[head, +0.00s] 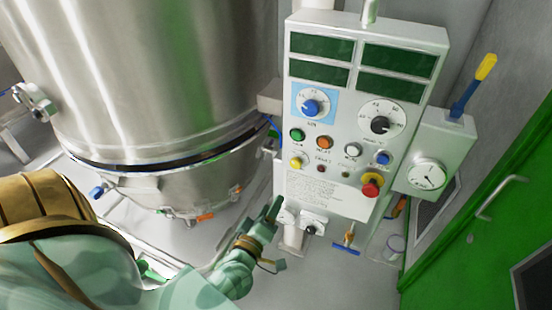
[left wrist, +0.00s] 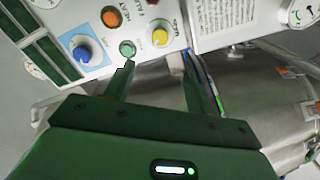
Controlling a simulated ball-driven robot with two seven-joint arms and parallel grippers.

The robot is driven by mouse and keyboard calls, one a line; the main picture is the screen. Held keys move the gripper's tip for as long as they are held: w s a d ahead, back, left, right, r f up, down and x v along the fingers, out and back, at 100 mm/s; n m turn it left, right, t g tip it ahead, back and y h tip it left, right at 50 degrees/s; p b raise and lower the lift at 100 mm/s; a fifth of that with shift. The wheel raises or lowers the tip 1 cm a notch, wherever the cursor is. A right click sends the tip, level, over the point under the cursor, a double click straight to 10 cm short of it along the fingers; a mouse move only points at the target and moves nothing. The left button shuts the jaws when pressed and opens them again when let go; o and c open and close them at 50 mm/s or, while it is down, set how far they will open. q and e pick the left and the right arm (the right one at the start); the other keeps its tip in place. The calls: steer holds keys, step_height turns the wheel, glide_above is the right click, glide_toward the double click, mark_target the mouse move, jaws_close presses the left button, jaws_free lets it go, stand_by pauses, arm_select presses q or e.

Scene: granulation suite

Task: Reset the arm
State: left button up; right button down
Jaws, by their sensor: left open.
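My left arm (head: 70,265), pale green with a tan joint cover, reaches in from the lower left of the head view. Its gripper (head: 272,213) is in front of the lower left edge of the white control panel (head: 330,190). In the left wrist view the dark green fingers of this gripper (left wrist: 158,62) stand apart with nothing between them. One fingertip appears just below the green button (left wrist: 127,48); whether it touches the panel cannot be told. The yellow button (left wrist: 160,38) lies beyond the gap. My right gripper is not in view.
A large steel vessel (head: 160,70) stands left of the panel. The panel carries dials, displays and a red mushroom button (head: 371,185). A gauge box (head: 436,150) with a yellow-tipped lever (head: 480,75) and a green door (head: 480,225) are at right. Grey floor shows below.

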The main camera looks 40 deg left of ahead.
arm_select(q)
steer(key=s+d+f+m+g+h+b, duration=0.25)
steer(key=s+f+m, duration=0.2)
steer(key=f, duration=0.65)
steer(key=s+d+f+m+g+h+b, duration=0.1)
steer(key=s+d+f+m+g, duration=0.3)
steer(key=f, duration=0.6)
steer(key=s+f+m+g+h+b, duration=0.1)
steer(key=s+f+m+g+h, duration=0.15)
steer(key=s+f, duration=0.6)
steer(key=s+a+f+m+g+b, duration=0.1)
steer(key=s+f+m+g+b, duration=0.2)
steer(key=s+f, duration=0.6)
steer(key=s+a+f+m+g+y+b, duration=0.1)
steer(key=s+f+m+g+b, duration=0.3)
steer(key=s+f+b, duration=0.4)
step_height(320, 180, down, 7)
steer(key=shift+s+r+g+y, duration=0.1)
steer(key=shift+s+g+y, duration=0.2)
steer(key=shift+s, duration=0.75)
